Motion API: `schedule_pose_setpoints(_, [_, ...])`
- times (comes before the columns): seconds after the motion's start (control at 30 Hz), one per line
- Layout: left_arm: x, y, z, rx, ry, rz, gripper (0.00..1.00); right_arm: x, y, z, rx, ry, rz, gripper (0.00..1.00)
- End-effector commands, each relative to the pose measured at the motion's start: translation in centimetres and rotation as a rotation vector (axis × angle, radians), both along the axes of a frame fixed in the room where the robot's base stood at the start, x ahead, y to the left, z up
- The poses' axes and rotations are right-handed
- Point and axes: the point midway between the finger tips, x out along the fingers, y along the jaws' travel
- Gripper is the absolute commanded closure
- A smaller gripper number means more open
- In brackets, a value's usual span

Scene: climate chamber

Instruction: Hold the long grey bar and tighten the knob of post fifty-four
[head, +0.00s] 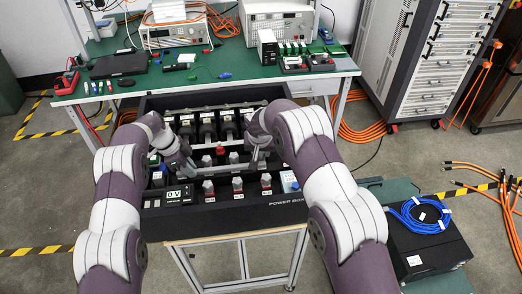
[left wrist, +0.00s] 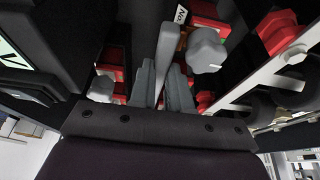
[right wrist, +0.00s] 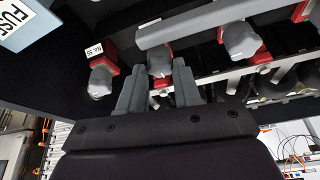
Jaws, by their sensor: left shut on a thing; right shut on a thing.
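The long grey bar (head: 222,170) lies across the row of posts in the black power box. My left gripper (head: 190,168) is shut on its left part; the bar stands up between the fingers in the left wrist view (left wrist: 166,55). My right gripper (head: 255,163) is around a grey knob on a red post. That knob (right wrist: 160,64) sits between the fingers in the right wrist view, at the bar's end (right wrist: 150,38). Its own number label is hidden, but the knob beside it (right wrist: 101,80) is labelled No. 55. The fingers hide part of the gripped knob.
The power box's front panel (head: 240,208) has a small voltage display (head: 175,194). Several other grey knobs (head: 237,184) stand close by. A green bench (head: 220,75) with instruments is behind. A black case with a blue cable (head: 420,215) stands on the right.

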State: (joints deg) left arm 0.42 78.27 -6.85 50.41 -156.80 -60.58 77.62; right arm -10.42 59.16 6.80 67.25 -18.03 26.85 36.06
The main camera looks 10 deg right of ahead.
Motion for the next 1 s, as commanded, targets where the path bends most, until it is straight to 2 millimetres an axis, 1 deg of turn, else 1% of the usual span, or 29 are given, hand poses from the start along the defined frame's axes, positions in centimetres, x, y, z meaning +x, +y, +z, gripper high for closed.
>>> schedule_pose_setpoints(0.03, [0.4, 0.0, 0.2, 0.000, -0.014, 0.003, 1.00, -0.1, 0.0, -0.1, 0.000, 0.004, -0.003, 0.98])
schedule_pose_setpoints(0.3, [0.4, 0.0, 0.2, 0.000, -0.013, 0.004, 1.00, -0.1, 0.0, -0.1, 0.000, 0.004, -0.003, 0.98])
schedule_pose_setpoints(0.33, [0.4, 0.0, 0.2, 0.000, -0.013, 0.004, 1.00, -0.1, 0.0, -0.1, 0.000, 0.004, -0.003, 0.57])
schedule_pose_setpoints(0.37, [0.4, 0.0, 0.2, 0.000, -0.013, 0.004, 1.00, -0.1, 0.0, -0.1, 0.001, 0.004, -0.002, 0.48])
schedule_pose_setpoints(0.4, [0.4, 0.0, 0.2, 0.000, -0.013, 0.004, 1.00, -0.1, 0.0, -0.1, 0.000, 0.003, -0.001, 0.41])
schedule_pose_setpoints(0.63, [0.3, 0.0, 0.2, 0.000, -0.013, 0.003, 1.00, 0.0, 0.0, 0.0, 0.001, 0.001, -0.001, 0.41])
schedule_pose_setpoints(0.73, [0.3, 0.0, 0.3, 0.000, -0.013, 0.003, 1.00, -0.2, 0.1, 0.6, 0.000, -0.001, -0.001, 0.41])
schedule_pose_setpoints(0.77, [0.3, 0.0, 0.3, 0.000, -0.013, 0.003, 1.00, -0.3, 0.1, 1.0, 0.001, -0.001, -0.001, 0.41])
schedule_pose_setpoints(0.87, [0.3, 0.0, 0.3, 0.000, -0.013, 0.004, 1.00, -1.2, 0.3, 3.2, 0.001, -0.003, -0.001, 0.41])
schedule_pose_setpoints(1.0, [0.3, 0.0, 0.2, 0.000, -0.013, 0.003, 1.00, -2.7, 0.6, 6.7, 0.001, -0.004, 0.000, 0.41])
